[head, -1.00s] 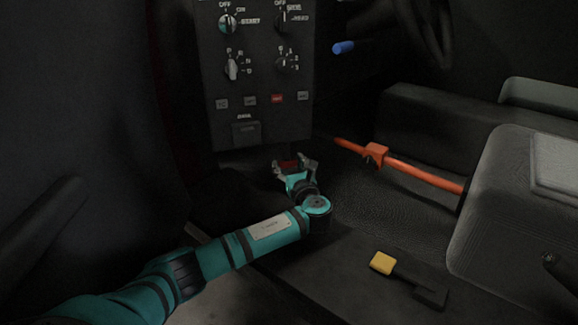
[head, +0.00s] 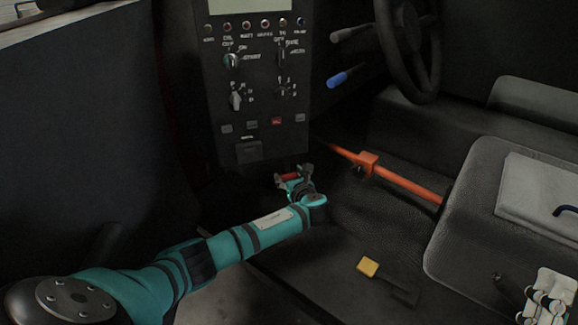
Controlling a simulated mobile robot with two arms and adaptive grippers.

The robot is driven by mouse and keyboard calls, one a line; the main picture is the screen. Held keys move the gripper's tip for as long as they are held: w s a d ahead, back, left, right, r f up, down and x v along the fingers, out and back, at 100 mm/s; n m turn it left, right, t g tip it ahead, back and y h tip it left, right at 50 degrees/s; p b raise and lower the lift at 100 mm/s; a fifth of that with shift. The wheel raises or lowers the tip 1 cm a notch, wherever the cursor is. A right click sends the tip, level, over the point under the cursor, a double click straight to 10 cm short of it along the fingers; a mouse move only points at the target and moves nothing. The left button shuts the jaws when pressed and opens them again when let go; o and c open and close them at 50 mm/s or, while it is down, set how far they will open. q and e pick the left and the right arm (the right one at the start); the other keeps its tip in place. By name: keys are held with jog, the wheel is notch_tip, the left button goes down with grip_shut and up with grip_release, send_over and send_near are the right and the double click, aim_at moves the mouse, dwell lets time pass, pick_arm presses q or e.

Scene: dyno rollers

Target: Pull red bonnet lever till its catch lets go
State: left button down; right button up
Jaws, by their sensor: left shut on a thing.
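The red bonnet lever (head: 288,177) is a small red piece low in the footwell, below the control panel. My left gripper (head: 291,176) is at the lever, with its fingers closed around it. The gripper covers part of the lever, and its mount and catch are hidden. My left arm reaches in from the lower left.
A dark control panel (head: 262,95) with knobs stands behind the lever. An orange bar (head: 405,183) with a clamp crosses to the right. A yellow-topped pedal or handle (head: 368,267) is on the floor. A blue-tipped stalk (head: 340,79) and steering wheel (head: 407,45) are upper right.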

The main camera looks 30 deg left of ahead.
pick_arm(q)
jog(key=shift+s+d+r+p, duration=0.1)
jog(key=shift+r+p, duration=0.2)
jog(key=shift+p, duration=0.65)
jog(key=shift+d+g+h+p, duration=0.1)
jog(key=shift+g+h+p, duration=0.25)
jog(key=shift+p, duration=0.5)
pick_arm(e)
jog(key=w+f+g+h, duration=0.3)
jog(key=w+f+g, duration=0.3)
jog(key=f+g, duration=0.3)
pick_arm(q)
jog(key=shift+s+d+r+p, duration=0.1)
jog(key=shift+p, duration=0.65)
jog(key=shift+s+g+h+p, duration=0.1)
jog(key=shift+g+h+p, duration=0.2)
jog(key=shift+p, duration=0.25)
pick_arm(e)
jog(key=s+d+f+g+h, duration=0.1)
jog(key=s+f+g, duration=0.1)
jog(key=f, duration=0.4)
jog(key=s+d+f+g+h, duration=0.1)
jog(key=s+d+f+g, duration=0.1)
jog(key=f+g, duration=0.3)
notch_tip(320, 180, down, 2)
jog(key=shift+s+f+m+h, duration=0.2)
jog(key=shift+s+m+h, duration=0.1)
jog(key=shift+s, duration=0.3)
jog(key=shift+d, duration=0.1)
